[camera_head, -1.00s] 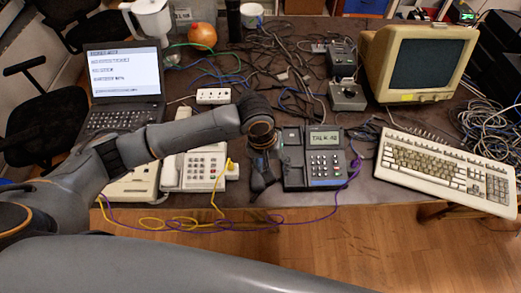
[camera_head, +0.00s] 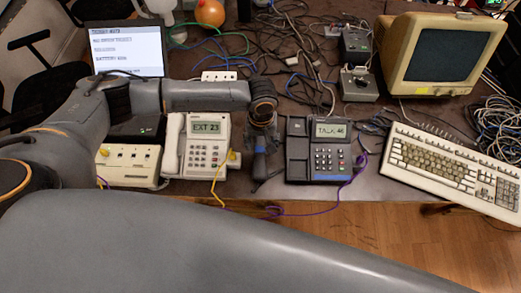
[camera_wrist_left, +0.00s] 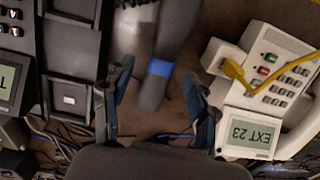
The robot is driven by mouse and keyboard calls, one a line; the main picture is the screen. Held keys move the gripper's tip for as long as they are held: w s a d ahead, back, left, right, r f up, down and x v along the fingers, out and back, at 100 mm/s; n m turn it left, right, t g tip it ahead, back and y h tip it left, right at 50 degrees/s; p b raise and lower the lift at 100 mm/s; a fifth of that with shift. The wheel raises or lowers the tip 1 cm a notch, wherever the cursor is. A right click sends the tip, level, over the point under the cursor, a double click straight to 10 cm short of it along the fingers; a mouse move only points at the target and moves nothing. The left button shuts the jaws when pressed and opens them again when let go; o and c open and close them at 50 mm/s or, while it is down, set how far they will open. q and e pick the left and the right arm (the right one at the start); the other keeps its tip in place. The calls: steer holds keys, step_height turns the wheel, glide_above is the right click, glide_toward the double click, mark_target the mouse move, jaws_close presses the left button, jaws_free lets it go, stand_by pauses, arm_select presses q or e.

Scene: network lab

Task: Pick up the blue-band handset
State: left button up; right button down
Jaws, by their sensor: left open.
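The blue-band handset (camera_head: 259,167) is dark with a blue ring and lies on the table between the dark phone and the white phone. In the left wrist view the handset (camera_wrist_left: 171,38) runs down between my left fingers, its blue band showing near the fingertips. My left gripper (camera_head: 262,136) points down over it in the head view. In the left wrist view the gripper (camera_wrist_left: 160,95) is open, a finger on each side with gaps to the handset. Whether the fingers are level with it is hard to tell. My right gripper is not in view.
The dark phone (camera_head: 330,160), reading TALK 46, has an empty cradle at its left. The white phone (camera_head: 205,155), reading EXT 23, has a yellow cable (camera_head: 221,172) at its right side. A purple cable (camera_head: 330,209) hangs near the front edge. A keyboard (camera_head: 455,165) lies right.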

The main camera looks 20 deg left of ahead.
mark_target(260, 149)
arm_select(q)
step_height(260, 149, down, 5)
steer(key=shift+w+a+r+p, duration=0.1)
steer(key=shift+a+p, duration=0.05)
steer(key=shift+p, duration=0.25)
jaws_close()
